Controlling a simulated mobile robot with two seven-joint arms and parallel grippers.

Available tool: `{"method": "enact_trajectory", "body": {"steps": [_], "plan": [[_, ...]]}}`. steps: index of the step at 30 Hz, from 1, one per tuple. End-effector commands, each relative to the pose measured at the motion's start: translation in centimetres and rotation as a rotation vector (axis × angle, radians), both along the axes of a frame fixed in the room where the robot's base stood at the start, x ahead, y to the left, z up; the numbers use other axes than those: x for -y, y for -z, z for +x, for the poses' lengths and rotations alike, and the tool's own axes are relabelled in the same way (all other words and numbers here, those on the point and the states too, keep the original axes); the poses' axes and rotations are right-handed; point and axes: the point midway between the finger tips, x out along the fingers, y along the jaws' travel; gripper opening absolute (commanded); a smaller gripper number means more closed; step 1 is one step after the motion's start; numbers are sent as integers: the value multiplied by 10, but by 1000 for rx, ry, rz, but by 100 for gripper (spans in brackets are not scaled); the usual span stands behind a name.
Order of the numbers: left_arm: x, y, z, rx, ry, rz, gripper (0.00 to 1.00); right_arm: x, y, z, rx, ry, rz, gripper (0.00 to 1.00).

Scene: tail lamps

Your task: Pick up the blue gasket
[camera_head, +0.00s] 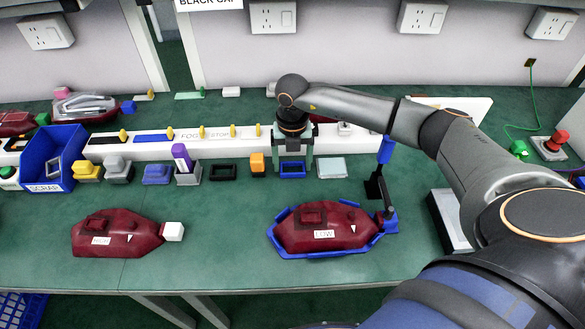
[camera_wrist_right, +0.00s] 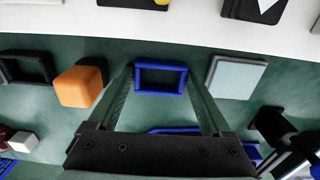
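The blue gasket (camera_head: 292,176) is a small rectangular frame lying on the green table in front of the white rail. It also shows in the right wrist view (camera_wrist_right: 160,66). My right gripper (camera_head: 293,160) points down over it, with its fingers apart. In the right wrist view, the two fingertips (camera_wrist_right: 160,80) stand at the left and right sides of the gasket. I cannot tell whether they touch it. My left gripper is in neither view.
An orange block (camera_head: 257,163) and a black frame (camera_head: 222,173) lie left of the gasket; a pale grey square (camera_head: 332,167) lies right. A maroon lamp (camera_head: 325,236) sits in a blue holder nearer me, another lamp (camera_head: 115,236) at left. A blue scrap bin (camera_head: 50,160) stands far left.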

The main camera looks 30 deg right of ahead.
Motion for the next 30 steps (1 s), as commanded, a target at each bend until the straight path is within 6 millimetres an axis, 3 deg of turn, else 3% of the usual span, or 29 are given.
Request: {"method": "enact_trajectory", "body": {"steps": [2, 14, 23, 30], "plan": [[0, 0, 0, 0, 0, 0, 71, 0, 0, 0, 0, 0, 0, 73], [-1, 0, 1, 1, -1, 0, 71, 0, 0, 0, 0, 0, 0, 28], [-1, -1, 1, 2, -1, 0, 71, 0, -2, 0, 0, 0, 0, 27], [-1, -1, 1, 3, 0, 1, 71, 0, -24, 1, 4, -1, 0, 27]]}}
